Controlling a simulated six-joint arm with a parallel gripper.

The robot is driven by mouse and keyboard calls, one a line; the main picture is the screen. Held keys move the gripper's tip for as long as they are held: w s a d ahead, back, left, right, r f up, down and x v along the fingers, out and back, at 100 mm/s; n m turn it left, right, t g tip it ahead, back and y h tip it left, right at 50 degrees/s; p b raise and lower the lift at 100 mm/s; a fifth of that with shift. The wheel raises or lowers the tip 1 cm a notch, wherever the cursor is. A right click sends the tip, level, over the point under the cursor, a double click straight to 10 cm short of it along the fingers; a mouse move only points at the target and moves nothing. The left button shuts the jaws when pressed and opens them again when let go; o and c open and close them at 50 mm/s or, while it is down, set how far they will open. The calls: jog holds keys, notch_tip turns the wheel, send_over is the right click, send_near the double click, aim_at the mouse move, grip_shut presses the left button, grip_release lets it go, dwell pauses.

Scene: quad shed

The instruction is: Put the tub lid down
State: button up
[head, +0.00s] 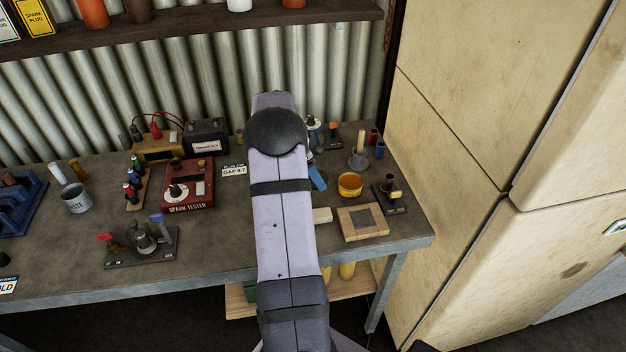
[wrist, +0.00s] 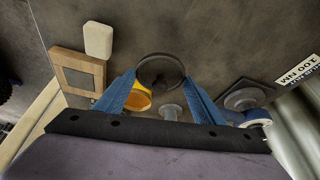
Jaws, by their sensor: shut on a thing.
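My gripper (wrist: 160,78) has blue fingers shut on the round, thin-rimmed tub lid (wrist: 161,66), which looks dark or see-through in the wrist view. The lid is level with the fingertips over the bench; I cannot tell its height. In the head view my arm hides the lid, and only a bit of blue finger (head: 318,179) shows. The yellow tub (head: 350,186) stands uncovered on the bench, just right of the gripper. In the wrist view the tub (wrist: 139,101) is partly hidden behind a finger.
A wooden frame with a dark square (head: 347,229) and a cream block (head: 322,215) lie near the bench's front right. A grey stand with a pale stick (head: 358,160) is behind the tub. A black-based device (head: 391,201) is to its right. Bare bench (wrist: 210,40) shows beyond the lid.

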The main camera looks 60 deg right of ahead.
jog(key=shift+f+p, duration=0.7)
jog(key=shift+f, duration=1.15)
jog(key=shift+f+b, duration=0.25)
jog(key=shift+b, duration=0.05)
jog(key=o, duration=1)
jog(key=shift+r, duration=0.1)
jog(key=shift+o, duration=0.2)
jog(key=shift+r+p, duration=0.15)
jog(key=shift+p, duration=0.15)
jog(key=b+v, duration=0.3)
jog(key=v, duration=0.9)
jog(key=shift+s, duration=0.1)
